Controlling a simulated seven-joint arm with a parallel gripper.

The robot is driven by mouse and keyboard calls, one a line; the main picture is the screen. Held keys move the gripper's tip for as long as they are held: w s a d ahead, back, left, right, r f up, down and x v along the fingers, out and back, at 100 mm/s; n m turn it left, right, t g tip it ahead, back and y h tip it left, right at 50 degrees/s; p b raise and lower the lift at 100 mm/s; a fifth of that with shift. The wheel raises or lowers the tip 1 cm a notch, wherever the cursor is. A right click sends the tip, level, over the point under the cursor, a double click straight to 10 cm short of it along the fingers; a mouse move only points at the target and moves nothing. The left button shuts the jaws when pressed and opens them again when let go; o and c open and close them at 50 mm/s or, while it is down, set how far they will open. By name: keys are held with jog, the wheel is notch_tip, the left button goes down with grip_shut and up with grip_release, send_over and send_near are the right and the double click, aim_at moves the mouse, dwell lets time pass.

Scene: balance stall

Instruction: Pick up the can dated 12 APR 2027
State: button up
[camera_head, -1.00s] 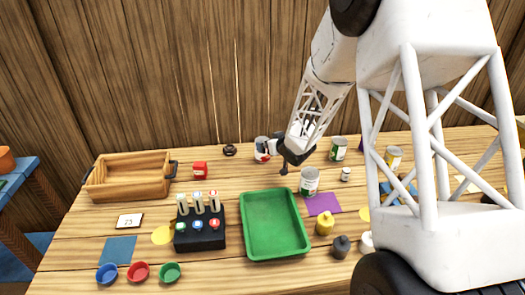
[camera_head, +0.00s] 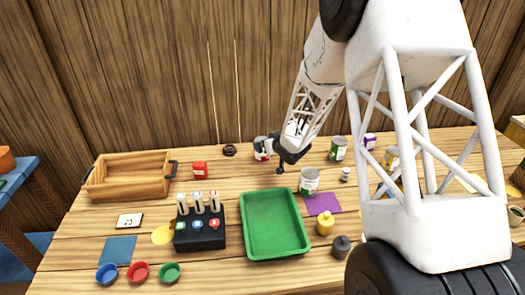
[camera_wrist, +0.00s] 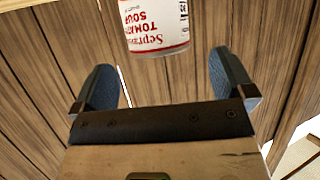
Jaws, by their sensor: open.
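A white can with red lettering (camera_head: 261,154) stands at the back of the table, left of my gripper (camera_head: 272,156). In the wrist view, this tomato soup can (camera_wrist: 157,25) appears upside down, beyond and between the two blue fingertips (camera_wrist: 162,62). My gripper is open and empty, with the can apart from the fingers. Other cans are a green and white one (camera_head: 338,149), a white and green one (camera_head: 309,181), a yellow-labelled one (camera_head: 391,160) and a purple-marked one (camera_head: 369,141). No date is readable on any can.
A green tray (camera_head: 247,248) lies mid-table, beside a black rack (camera_head: 200,241). A wooden crate (camera_head: 128,188) stands at the left, with a red box (camera_head: 200,170) near it. A small white bottle (camera_head: 345,174) stands behind a purple mat (camera_head: 330,206). My arm hides part of the right side.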

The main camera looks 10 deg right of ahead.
jog(key=shift+w, duration=0.1)
jog(key=shift+x, duration=2.5)
jog(key=c, duration=1.2)
jog(key=shift+r, duration=0.2)
jog(key=shift+r, duration=1.55)
jog(key=s, duration=0.5)
jog(key=s+r, duration=0.1)
jog(key=s, duration=0.4)
jog(key=s+d, duration=0.1)
jog(key=s, duration=0.5)
jog(key=shift+r, duration=0.3)
